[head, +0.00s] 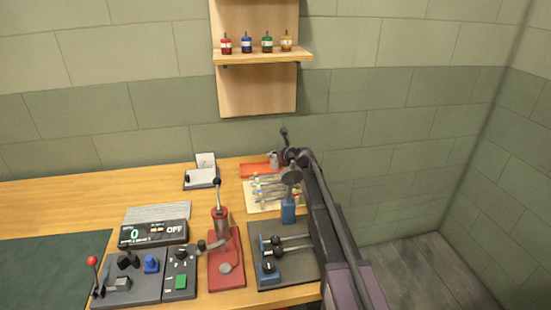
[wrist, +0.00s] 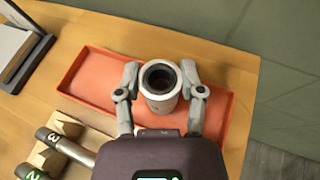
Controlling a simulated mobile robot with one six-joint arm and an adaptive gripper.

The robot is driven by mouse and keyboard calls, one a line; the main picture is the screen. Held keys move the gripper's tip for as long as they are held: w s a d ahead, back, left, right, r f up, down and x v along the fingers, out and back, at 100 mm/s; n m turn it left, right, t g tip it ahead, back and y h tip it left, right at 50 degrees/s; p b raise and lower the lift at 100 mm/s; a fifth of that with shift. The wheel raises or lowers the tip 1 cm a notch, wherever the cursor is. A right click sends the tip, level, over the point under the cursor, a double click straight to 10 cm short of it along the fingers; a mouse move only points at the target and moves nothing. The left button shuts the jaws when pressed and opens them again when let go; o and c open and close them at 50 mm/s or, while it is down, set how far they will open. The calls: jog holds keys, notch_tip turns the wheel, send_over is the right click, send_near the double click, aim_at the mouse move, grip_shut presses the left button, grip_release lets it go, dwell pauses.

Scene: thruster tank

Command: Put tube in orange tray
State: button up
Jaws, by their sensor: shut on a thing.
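The tube (wrist: 160,103) is a pale grey hollow cylinder, seen from above with its dark open end up. My gripper (wrist: 160,85) is shut on it, one finger on each side. The orange tray (wrist: 80,88) lies behind and around the tube in the wrist view, so the tube is over or in it; I cannot tell whether it touches the tray floor. In the head view the orange tray (head: 255,170) is at the back right of the bench, with my gripper (head: 274,160) at its right part.
Numbered tubes (wrist: 62,140) lie on a wooden rack (head: 262,205) in front of the tray. A red lever press (head: 225,255) and a blue-handled fixture (head: 288,210) stand nearer. A wall shelf (head: 262,57) with small bottles is above. A small stand (head: 202,176) is left of the tray.

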jog(key=shift+f, duration=0.15)
jog(key=o, duration=1.2)
jog(key=shift+s+d+r, duration=0.15)
jog(key=shift+s+r, duration=0.05)
jog(key=shift+r, duration=0.05)
jog(key=p+v, duration=0.4)
jog(key=v, duration=0.7)
jog(key=shift+s+d+r+p, duration=0.15)
jog(key=shift+d+p, duration=0.05)
jog(key=shift+p, duration=0.1)
jog(key=shift+r, duration=0.1)
